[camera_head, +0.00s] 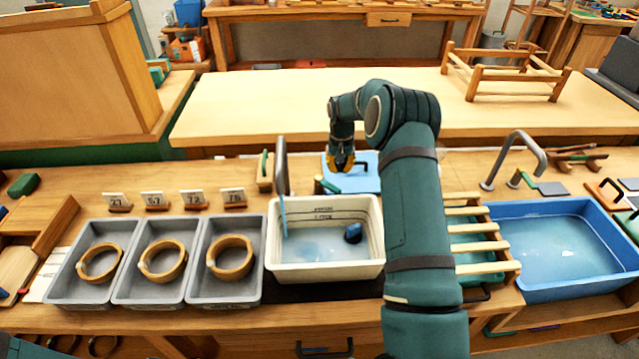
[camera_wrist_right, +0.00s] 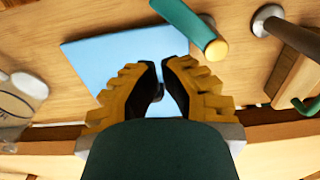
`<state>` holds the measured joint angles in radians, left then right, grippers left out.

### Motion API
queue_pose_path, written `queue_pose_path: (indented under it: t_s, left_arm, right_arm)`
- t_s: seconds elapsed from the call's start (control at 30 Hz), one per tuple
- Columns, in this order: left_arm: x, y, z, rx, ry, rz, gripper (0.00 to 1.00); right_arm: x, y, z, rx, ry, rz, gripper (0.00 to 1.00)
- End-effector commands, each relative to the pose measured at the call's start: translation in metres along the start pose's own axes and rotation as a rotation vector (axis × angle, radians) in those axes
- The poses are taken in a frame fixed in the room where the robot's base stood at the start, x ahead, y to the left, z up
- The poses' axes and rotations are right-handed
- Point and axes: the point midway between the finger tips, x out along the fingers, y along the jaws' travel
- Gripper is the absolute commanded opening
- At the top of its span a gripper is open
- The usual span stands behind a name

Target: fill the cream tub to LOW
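The cream tub (camera_head: 275,250) stands on the bench at centre, with two dark marked lines and blurred labels on its inner back wall. Shallow pale-blue water covers its floor, below both lines. A blue stream (camera_head: 284,218) drops from a grey spout (camera_head: 281,165) into its left side. A dark blue object (camera_head: 353,233) sits in the tub at right. My right gripper (camera_head: 341,163) hangs behind the tub over a light-blue board, its fingers slightly apart (camera_wrist_right: 161,72). A green handle with a yellow end (camera_wrist_right: 190,28) lies just beyond the fingertips, apart from them. My left gripper is out of view.
Three grey trays (camera_head: 150,300) with wooden rings stand left of the tub, numbered cards behind them. The light-blue board (camera_head: 368,183) lies behind the tub. Right of my arm are a slatted rack (camera_head: 485,268) and a blue basin (camera_head: 570,290) under a grey tap (camera_head: 530,145).

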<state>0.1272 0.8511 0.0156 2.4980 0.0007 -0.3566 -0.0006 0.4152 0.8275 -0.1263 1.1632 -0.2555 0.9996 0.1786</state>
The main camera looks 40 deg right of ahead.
Motion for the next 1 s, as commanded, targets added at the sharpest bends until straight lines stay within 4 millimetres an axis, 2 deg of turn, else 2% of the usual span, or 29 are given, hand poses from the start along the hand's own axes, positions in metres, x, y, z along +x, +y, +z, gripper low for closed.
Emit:
queue_pose_path:
  t_s: [0.33,0.73,1.0]
  left_arm:
    - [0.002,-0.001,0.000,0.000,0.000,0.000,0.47]
    - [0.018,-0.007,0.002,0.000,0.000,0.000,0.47]
    - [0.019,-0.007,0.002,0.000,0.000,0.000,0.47]
  right_arm:
    - [0.003,0.000,0.000,0.000,-0.001,0.000,0.00]
    - [0.037,0.000,0.001,0.000,-0.002,0.000,0.00]
    - [0.040,0.000,0.000,0.001,-0.001,0.000,0.00]
